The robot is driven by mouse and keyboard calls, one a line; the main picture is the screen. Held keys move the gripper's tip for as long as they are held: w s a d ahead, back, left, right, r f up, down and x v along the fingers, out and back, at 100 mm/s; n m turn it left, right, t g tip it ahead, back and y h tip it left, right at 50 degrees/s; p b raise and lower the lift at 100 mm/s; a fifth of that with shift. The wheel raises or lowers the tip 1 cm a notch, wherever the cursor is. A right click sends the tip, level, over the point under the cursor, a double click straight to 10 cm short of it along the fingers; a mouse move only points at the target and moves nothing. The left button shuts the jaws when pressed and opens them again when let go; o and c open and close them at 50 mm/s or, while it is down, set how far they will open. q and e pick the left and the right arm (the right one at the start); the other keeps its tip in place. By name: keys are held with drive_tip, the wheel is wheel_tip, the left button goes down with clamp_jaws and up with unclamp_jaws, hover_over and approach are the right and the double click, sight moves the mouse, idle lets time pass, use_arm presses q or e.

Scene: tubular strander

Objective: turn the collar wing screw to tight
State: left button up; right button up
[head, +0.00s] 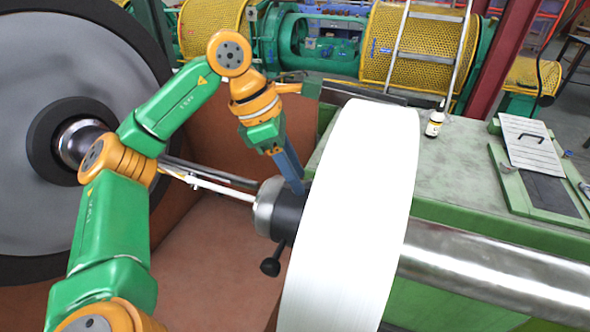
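A dark collar (289,214) with a metal end sits on the shaft against the left face of a large white reel (350,220). A black knob on a short stem (270,267) sticks out below the collar; I cannot tell whether it is the wing screw. No wing shape shows clearly. My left gripper (297,184) reaches down from above, its blue-grey fingers ending at the collar's top, close to the reel's face. The fingers overlap in this view, so their gap and anything between them are hidden. My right gripper is not in view.
A thin pale rod (215,188) runs left from the collar towards a large grey disc (70,50). Yellow mesh guards (415,45) stand behind.

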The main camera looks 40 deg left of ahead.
use_arm(q)
drive_tip(key=shift+s, duration=0.1)
clamp_jaws()
drive_tip(key=shift+r, duration=0.1)
